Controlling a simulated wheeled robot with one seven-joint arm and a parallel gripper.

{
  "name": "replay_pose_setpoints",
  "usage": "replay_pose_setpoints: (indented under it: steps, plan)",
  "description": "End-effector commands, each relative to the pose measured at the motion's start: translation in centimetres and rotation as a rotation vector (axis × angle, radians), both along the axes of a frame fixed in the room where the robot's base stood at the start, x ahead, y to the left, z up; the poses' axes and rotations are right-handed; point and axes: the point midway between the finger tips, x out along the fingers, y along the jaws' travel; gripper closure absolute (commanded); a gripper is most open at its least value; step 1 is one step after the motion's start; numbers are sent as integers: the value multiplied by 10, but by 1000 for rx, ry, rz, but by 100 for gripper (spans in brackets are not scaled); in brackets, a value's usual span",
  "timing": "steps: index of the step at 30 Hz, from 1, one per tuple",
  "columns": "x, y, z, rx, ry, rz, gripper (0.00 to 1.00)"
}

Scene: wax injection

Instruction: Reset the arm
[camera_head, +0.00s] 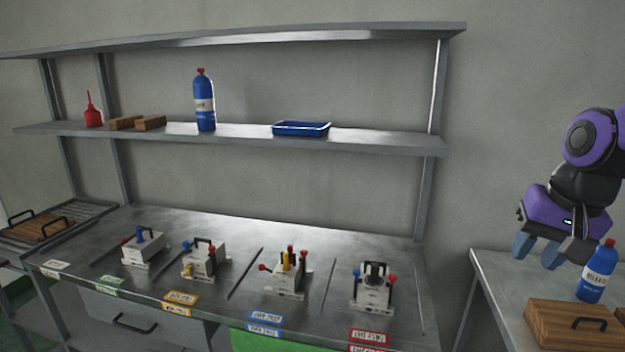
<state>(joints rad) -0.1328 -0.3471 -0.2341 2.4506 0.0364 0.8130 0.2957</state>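My gripper (537,252) is at the right of the head view, at the end of my purple and black arm. Its two blue-grey fingers point down and are spread apart, with nothing between them. It hangs above the right-hand table, to the left of a blue bottle (597,273) with a red cap and white label. A gap shows between the fingers and the bottle. A wooden block with a black handle (575,325) lies on that table below the gripper.
The metal workbench (225,230) holds several white fixtures, including one at its right end (372,290). The shelf (240,140) above holds a second blue bottle (204,100), a blue tray (301,128), wooden blocks (150,123) and a red squeeze bottle (92,112). The wall beside the arm is bare.

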Motion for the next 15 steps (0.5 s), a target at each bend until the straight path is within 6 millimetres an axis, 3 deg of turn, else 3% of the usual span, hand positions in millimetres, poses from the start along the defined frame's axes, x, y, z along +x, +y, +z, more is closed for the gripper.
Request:
replay_pose_setpoints:
  steps: [6,15]
  plan:
    - [-45,15,38,-72,-130,178,64]
    - [-90,29,60,-195,-236,344,64]
